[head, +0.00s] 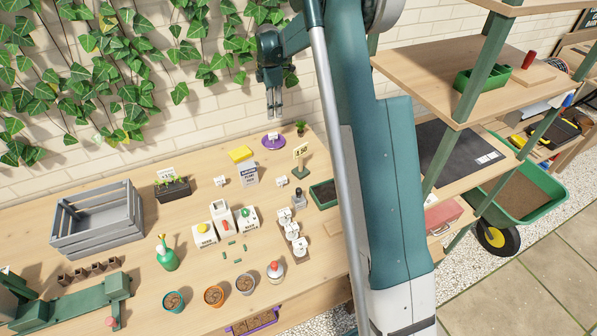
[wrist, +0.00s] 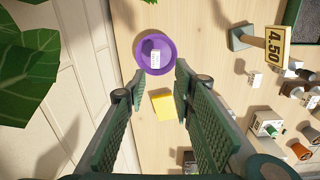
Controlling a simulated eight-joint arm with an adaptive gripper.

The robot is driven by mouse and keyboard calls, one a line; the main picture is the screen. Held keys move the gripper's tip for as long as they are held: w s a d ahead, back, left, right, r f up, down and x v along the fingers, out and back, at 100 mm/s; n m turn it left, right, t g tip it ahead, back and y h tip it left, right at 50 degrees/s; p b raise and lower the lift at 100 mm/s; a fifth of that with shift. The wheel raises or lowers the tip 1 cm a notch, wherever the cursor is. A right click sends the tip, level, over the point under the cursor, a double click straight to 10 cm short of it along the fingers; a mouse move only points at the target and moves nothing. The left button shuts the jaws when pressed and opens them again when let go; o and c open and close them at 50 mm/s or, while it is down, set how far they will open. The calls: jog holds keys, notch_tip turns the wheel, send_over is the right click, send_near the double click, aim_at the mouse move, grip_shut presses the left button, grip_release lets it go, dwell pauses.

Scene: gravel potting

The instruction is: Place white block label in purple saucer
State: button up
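The purple saucer (head: 268,145) stands near the back edge of the wooden table, by the brick wall. A small white block label (head: 273,135) with printed marks sits inside it. In the wrist view, the purple saucer (wrist: 141,62) lies beyond my fingertips, with the white block label (wrist: 155,58) near its middle. My gripper (head: 274,112) hangs above the saucer, apart from it. In the wrist view, my gripper (wrist: 160,72) has its fingers spread with nothing between them. Two similar white blocks, one left (head: 220,181) and one right (head: 282,181), stand on the table.
A grey crate (head: 97,222), pots and bottles occupy the rest. Ivy (head: 180,50) hangs on the wall.

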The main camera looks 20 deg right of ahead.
jog(key=s+a+r+m+t, duration=0.2)
jog(key=s+a+r+m, duration=0.2)
jog(key=s+r, duration=0.7)
jog(key=s+a+r+m+t, duration=0.1)
jog(key=s+a+r+m, duration=0.25)
jog(key=s+r, duration=0.75)
jog(key=s+a+f+m+t, duration=0.2)
jog(key=s+m, duration=0.3)
jog(key=s, duration=1)
jog(key=s+a+f+m+t, duration=0.2)
jog(key=s+f+m, duration=0.2)
jog(key=s, duration=1.2)
jog(key=shift+m, duration=0.35)
